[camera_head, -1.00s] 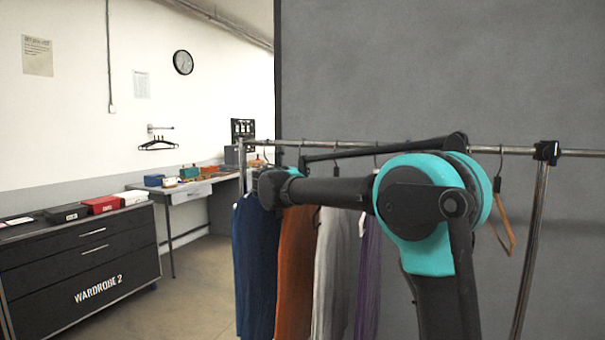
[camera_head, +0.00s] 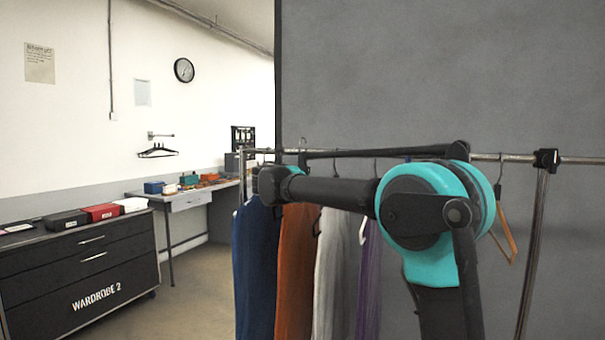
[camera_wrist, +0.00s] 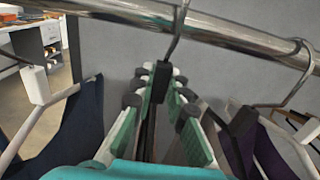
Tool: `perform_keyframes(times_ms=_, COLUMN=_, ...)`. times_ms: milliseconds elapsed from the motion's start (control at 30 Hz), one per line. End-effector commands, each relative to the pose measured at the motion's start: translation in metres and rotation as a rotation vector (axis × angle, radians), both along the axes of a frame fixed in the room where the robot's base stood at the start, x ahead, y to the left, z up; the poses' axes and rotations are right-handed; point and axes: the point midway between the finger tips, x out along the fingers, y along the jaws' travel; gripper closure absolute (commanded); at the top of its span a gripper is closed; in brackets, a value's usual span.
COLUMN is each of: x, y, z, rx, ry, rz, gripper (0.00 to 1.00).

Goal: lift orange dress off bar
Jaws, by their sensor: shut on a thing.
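The orange dress (camera_head: 295,270) hangs between a navy garment and a grey one in the head view. Its upper part is behind my arm. In the wrist view my gripper (camera_wrist: 162,85) is shut on the black neck block of a hanger (camera_wrist: 163,76), just below the bar (camera_wrist: 235,38). The hanger's metal hook (camera_wrist: 178,32) is at the bar; whether it bears on it I cannot tell. The cloth below this hanger is hidden by my fingers and teal wrist, so no orange shows there.
The navy garment (camera_wrist: 75,135) is close on the left, on a white hanger (camera_wrist: 40,100). A purple garment (camera_wrist: 275,150) is close on the right. The grey garment (camera_head: 335,270) hangs beside the orange dress. An empty wooden hanger (camera_head: 504,232) hangs farther right.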

Motion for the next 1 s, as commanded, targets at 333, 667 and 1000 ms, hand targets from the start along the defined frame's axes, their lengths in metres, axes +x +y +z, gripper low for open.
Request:
perform_keyframes(times_ms=333, x=-0.006, y=0.002, z=0.0, rx=0.0, ry=0.0, rz=0.0, gripper=1.0)
perform_keyframes(times_ms=667, x=-0.02, y=0.008, z=0.0, rx=0.0, ry=-0.001, rz=0.001, gripper=1.0)
perform_keyframes(times_ms=1000, x=-0.034, y=0.013, z=0.0, rx=0.0, ry=-0.001, rz=0.001, gripper=1.0)
